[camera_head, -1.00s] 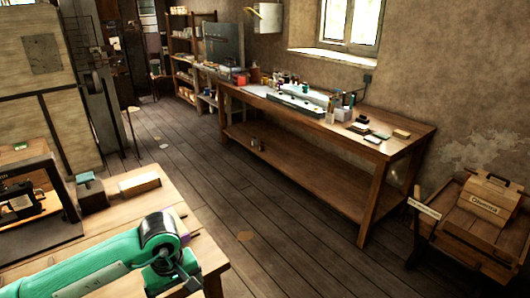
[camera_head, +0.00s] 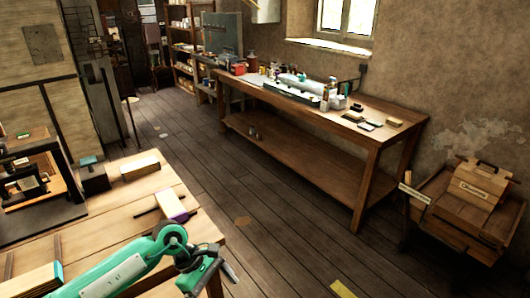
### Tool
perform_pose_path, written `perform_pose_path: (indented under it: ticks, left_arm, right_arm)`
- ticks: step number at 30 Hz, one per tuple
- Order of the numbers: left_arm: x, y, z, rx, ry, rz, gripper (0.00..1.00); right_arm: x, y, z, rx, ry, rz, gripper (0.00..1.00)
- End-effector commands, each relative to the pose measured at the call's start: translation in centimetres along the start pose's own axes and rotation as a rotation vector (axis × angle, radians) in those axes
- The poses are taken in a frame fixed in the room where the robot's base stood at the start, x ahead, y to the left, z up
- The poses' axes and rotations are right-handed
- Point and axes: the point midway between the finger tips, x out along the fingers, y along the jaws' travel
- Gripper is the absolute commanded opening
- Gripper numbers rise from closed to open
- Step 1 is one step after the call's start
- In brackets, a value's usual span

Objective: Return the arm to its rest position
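My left arm (camera_head: 110,272), green with dark joints, reaches in from the lower left over the near wooden table (camera_head: 110,212). Its bent joint is above the table's right part. Links beyond that joint drop toward the bottom edge, and I cannot make out any gripper fingers. My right arm and gripper do not show. The black-framed press (camera_head: 62,183) stands at the left side, partly cut off by the picture edge. The arm is apart from it.
On the near table are a dark block with a teal top (camera_head: 92,178), a wooden block (camera_head: 140,166), a wood and purple piece (camera_head: 172,206) and a wooden box (camera_head: 32,284). A long workbench (camera_head: 300,155) stands along the wall. A wooden crate (camera_head: 468,222) is at right.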

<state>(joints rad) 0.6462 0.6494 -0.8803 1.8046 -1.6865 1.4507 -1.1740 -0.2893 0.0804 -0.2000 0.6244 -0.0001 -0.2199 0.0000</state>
Motion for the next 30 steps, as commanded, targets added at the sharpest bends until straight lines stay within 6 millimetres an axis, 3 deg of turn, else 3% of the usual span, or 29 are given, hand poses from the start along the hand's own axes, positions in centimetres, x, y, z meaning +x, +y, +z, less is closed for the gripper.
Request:
perform_pose_path:
  ticks: [5, 8, 11, 14, 17, 22, 23, 27, 30]
  left_arm:
    - [3.8, 3.2, 0.8, -0.400, -0.382, 0.085, 0.87]
    - [5.8, 5.8, -0.7, -0.760, -0.667, 0.141, 0.87]
    - [7.8, 7.8, -4.5, -1.170, -0.950, 0.191, 0.87]
    - [10.9, 7.9, -10.8, -1.610, -1.212, 0.237, 0.87]
    - [14.5, 5.8, -17.2, -1.998, -1.418, 0.280, 0.87]
    - [21.4, -1.0, -25.8, -2.540, -1.659, 0.361, 0.87]
    - [22.8, -2.5, -26.9, 2.617, 1.686, -0.374, 0.87]
    - [28.7, -10.4, -31.2, 2.321, 1.406, -0.361, 0.87]
    - [32.9, -16.6, -32.9, 2.120, 1.228, -0.359, 0.87]
  right_arm:
    - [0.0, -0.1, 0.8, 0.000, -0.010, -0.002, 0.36]
    - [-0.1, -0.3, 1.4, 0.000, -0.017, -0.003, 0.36]
    - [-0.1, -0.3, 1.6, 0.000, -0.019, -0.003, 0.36]
    - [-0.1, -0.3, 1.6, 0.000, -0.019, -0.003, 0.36]
    - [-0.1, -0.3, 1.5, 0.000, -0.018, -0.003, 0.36]
    - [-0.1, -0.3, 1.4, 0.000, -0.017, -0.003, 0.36]
    - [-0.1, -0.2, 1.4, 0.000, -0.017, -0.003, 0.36]
    - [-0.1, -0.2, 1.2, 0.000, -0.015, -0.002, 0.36]
    - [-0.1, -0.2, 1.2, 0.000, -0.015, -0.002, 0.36]
